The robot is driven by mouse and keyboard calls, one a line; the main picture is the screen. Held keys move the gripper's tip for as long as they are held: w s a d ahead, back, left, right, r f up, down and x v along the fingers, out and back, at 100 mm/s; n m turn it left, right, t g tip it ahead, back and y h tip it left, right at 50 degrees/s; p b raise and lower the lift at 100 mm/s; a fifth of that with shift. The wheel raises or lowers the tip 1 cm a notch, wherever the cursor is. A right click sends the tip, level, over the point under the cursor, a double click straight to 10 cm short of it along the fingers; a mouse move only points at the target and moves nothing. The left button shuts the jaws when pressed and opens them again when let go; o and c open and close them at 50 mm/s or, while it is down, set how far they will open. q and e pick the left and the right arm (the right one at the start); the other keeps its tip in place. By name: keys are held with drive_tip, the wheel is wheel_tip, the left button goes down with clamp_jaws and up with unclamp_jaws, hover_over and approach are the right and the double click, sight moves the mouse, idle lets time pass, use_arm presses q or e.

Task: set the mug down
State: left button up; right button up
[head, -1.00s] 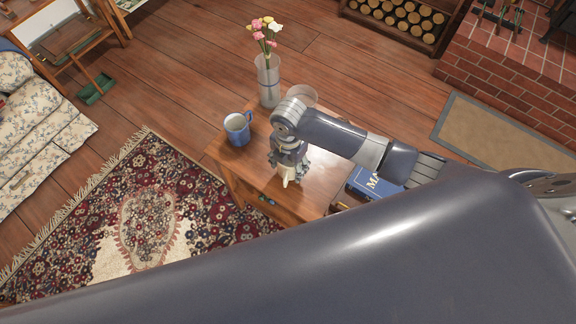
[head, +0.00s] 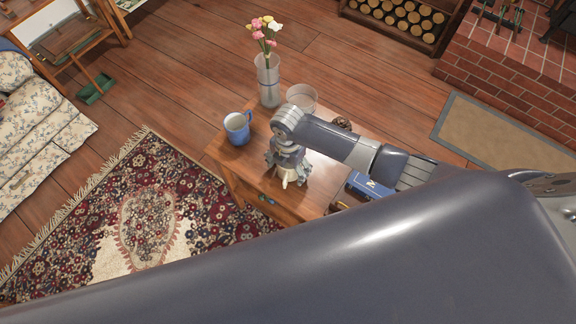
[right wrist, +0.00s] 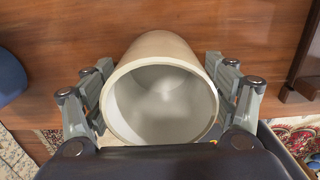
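A cream mug (right wrist: 160,95) is between the fingers of my right gripper (right wrist: 160,92) in the right wrist view, its open mouth facing the camera. The fingers press on it from both sides. In the head view the mug (head: 286,178) shows partly below my right gripper (head: 287,166), over the front part of the small wooden table (head: 235,166). The gripper hides much of it, and I cannot tell whether its base touches the tabletop. My left gripper is not in view.
A glass vase (head: 268,82) with flowers and a clear bowl (head: 302,97) are at the back. A blue book (head: 368,186) lies at the right. Some tabletop left of my gripper is clear.

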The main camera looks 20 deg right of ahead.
wheel_tip(320, 180, up, 12)
drive_tip(key=shift+r+p, duration=0.15)
drive_tip(key=shift+p, duration=0.3)
idle(0.7)
